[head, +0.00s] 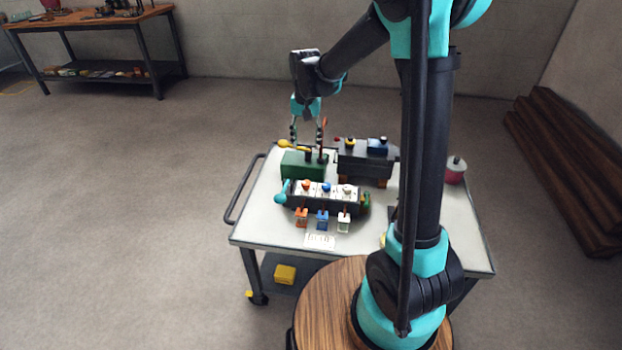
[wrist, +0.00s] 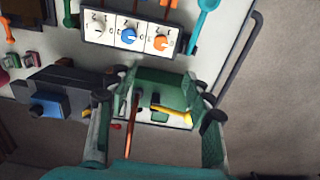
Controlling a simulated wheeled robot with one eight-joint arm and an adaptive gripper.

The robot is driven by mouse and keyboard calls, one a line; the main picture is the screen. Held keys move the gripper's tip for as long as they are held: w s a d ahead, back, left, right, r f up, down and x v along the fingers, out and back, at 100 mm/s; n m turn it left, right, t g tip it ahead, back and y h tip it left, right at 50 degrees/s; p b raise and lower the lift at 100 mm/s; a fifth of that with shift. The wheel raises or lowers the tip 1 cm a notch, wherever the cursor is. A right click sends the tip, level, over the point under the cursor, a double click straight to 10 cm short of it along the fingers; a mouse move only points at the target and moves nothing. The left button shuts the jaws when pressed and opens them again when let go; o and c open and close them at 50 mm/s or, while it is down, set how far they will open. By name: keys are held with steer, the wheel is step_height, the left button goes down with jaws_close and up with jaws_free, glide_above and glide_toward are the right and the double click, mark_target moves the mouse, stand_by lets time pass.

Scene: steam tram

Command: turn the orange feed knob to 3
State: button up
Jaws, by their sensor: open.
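The orange feed knob (head: 306,185) is at the left end of a dark box with white dial plates on the grey cart. In the wrist view the orange knob (wrist: 162,43) is at the right of the row. Its pointer setting is too small to read. A blue knob (head: 326,187) and a white knob (head: 347,189) sit beside it. My gripper (head: 307,139) is open, pointing down above the green block (head: 302,166) behind the knob box. In the wrist view my gripper (wrist: 157,95) has its fingers either side of the green block, apart from the orange knob.
A yellow-ended lever (head: 287,143) and a red-tipped lever (head: 324,128) rise by the green block. A teal handle (head: 281,194) sticks out beside the orange knob. A dark box with a blue top (head: 365,158) stands right. Coloured tags and a card (head: 320,241) lie in front.

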mark_target(306, 182)
step_height(306, 182, down, 18)
steer(key=shift+w+a+r, duration=0.1)
steer(key=shift+w+r, duration=0.05)
steer(key=shift+r, duration=0.1)
stand_by(0.4)
steer(key=shift+c, duration=0.6)
steer(key=c, duration=1)
steer(key=shift+c, duration=0.2)
